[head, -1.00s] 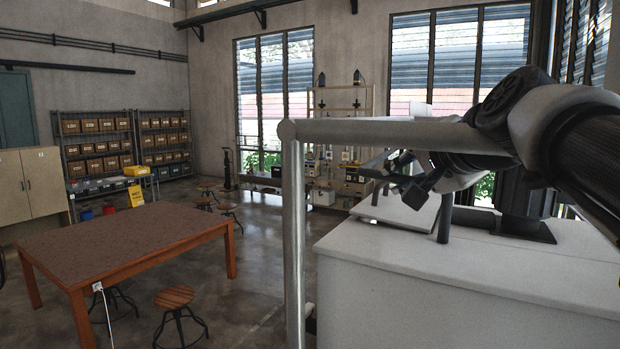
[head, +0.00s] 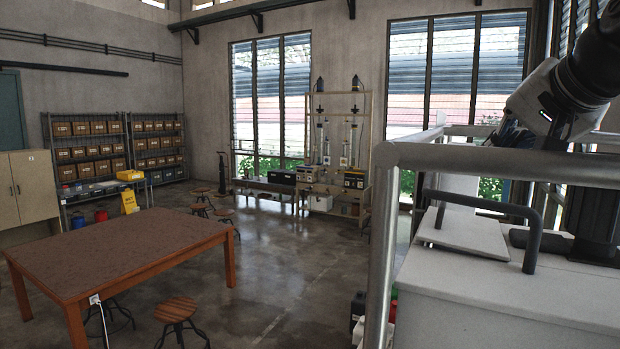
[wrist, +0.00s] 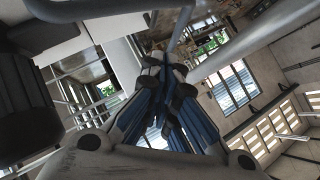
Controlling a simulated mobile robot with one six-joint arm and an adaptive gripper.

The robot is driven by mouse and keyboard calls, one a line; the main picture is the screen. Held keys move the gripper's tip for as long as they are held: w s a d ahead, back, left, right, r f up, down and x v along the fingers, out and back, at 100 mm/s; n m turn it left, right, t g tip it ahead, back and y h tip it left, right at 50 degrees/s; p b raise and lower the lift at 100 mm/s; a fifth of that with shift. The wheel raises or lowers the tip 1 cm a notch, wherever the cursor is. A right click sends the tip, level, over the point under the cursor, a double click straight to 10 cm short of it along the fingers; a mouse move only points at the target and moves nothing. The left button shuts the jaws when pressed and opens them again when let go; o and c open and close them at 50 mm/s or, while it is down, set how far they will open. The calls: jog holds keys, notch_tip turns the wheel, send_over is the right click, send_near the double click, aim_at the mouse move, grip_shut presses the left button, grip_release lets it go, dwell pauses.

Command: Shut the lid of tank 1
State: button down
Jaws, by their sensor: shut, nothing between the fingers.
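I cannot make out tank 1 or its lid in either view. My gripper (wrist: 170,77) shows in the wrist view with its dark and blue fingers together, shut and empty. It is in the air, with the windows and the hall behind it, and touches nothing that I can see. In the head view the wrist is at the upper right, and the fingers are largely hidden there.
A brown-topped table (head: 120,250) stands at the left with stools around it, one a wooden stool (head: 177,309) in front. A rack of boxes (head: 90,150) and a cabinet (head: 28,188) line the back left. An apparatus stand (head: 338,150) is by the windows. Mid-floor is clear.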

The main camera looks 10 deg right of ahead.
jog(key=d, duration=0.1)
send_over(445, 203)
jog(key=s+d, duration=0.3)
jog(key=s, duration=0.1)
notch_tip(445, 203, down, 5)
jog(key=f, duration=0.1)
jog(key=w+a+f, duration=0.1)
jog(key=f, duration=0.1)
jog(key=shift+a, duration=0.1)
jog(key=shift+w+a+f, duration=0.2)
jog(key=shift+w+a, duration=0.05)
jog(key=shift+a, duration=0.15)
jog(key=shift+d, duration=0.25)
jog(key=shift+w+a+f+b, duration=0.3)
jog(key=shift+a+f+b, duration=0.35)
jog(key=shift+f, duration=0.25)
jog(key=shift+s+d, duration=0.1)
jog(key=shift+d, duration=0.1)
jog(key=shift+a, duration=0.1)
